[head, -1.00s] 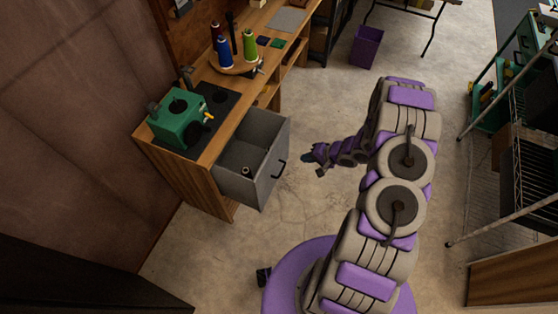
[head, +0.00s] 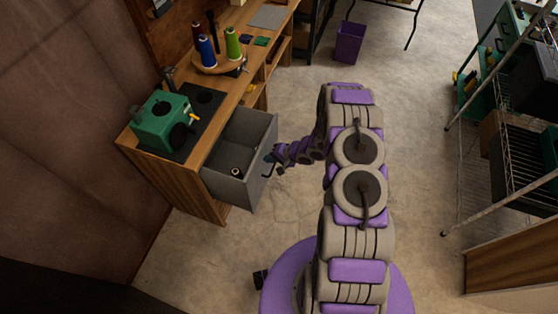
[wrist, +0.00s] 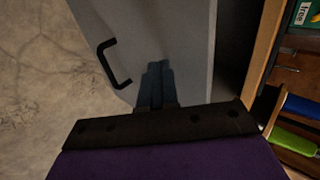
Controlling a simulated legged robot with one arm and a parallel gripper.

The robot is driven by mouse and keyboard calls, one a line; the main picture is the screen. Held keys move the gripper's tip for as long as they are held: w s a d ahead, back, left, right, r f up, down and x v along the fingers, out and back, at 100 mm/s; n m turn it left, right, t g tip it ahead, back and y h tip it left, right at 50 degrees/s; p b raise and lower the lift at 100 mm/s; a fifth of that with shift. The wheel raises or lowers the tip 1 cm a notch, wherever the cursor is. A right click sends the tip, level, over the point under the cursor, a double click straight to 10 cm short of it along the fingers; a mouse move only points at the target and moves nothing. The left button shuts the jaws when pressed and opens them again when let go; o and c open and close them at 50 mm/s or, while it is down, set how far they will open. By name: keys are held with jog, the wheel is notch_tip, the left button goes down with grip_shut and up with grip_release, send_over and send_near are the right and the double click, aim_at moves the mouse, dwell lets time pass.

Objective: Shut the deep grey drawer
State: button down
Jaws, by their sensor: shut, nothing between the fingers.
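The deep grey drawer (head: 240,163) stands pulled out of the wooden bench, with a small spool lying inside it. Its front panel (wrist: 150,30) fills the upper middle of the wrist view, with the black handle (wrist: 112,64) to the left of my fingers. My gripper (head: 271,155) is at the drawer's front, close to the handle. In the wrist view my gripper (wrist: 157,82) is shut and empty, its fingers pointing at the front panel beside the handle. I cannot tell whether the fingertips touch the panel.
On the wooden bench (head: 222,105) stand a green machine (head: 162,122) and a round stand with thread spools (head: 220,62). A purple bin (head: 349,42) is on the floor behind. A wire shelf (head: 515,150) is at the right. The floor before the drawer is clear.

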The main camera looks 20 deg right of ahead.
jog(key=shift+w+a, duration=0.35)
jog(key=shift+a, duration=0.1)
